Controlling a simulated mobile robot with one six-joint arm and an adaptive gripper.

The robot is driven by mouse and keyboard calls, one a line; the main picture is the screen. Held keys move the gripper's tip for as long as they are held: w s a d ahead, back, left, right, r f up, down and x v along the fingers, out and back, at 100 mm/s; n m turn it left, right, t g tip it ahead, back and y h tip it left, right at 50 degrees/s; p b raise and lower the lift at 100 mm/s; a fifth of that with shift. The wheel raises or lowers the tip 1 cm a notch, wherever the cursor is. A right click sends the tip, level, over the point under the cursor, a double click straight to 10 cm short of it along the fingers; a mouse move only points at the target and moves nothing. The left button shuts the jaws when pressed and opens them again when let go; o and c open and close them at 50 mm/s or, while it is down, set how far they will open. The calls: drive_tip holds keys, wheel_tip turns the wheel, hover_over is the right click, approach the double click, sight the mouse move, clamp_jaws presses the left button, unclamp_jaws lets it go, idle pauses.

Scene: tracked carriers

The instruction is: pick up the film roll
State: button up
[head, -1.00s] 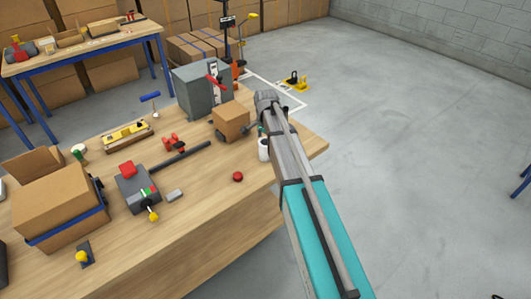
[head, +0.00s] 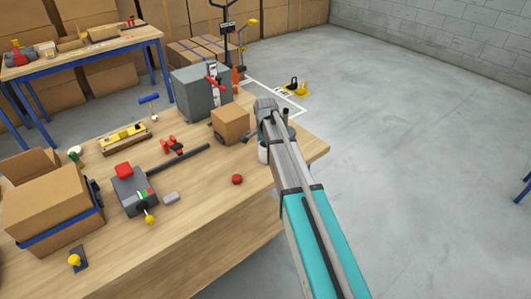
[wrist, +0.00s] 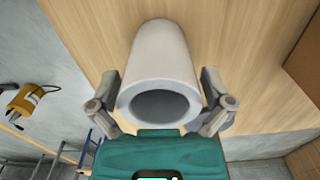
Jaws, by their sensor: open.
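The film roll is a white hollow cylinder (wrist: 160,52) standing on the wooden table, its open end facing the wrist camera. In the head view only part of the roll (head: 263,153) shows beside my arm; the arm hides the rest. My gripper (wrist: 160,84) is open in the wrist view, with one finger on each side of the roll. The roll lies between the fingers, and I cannot tell whether either finger touches it. In the head view my arm hides most of the gripper.
A small cardboard box (head: 230,124) and a grey machine (head: 200,92) stand just beyond the roll. A red knob-like object (head: 237,179) lies to its left. A grey device with a red button (head: 130,190) and an open carton (head: 50,212) stand farther left. The table's right edge is close.

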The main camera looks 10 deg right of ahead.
drive_tip(key=c, duration=1)
drive_tip(key=shift+r, duration=0.1)
wheel_tip(320, 180, up, 3)
drive_tip(key=p, duration=0.3)
drive_tip(key=s+r+p, duration=0.9)
drive_tip(key=s+p, duration=0.1)
drive_tip(key=s, duration=0.4)
drive_tip(key=shift+r, duration=0.4)
drive_tip(key=shift+a, duration=0.25)
drive_tip(key=shift+w, duration=0.1)
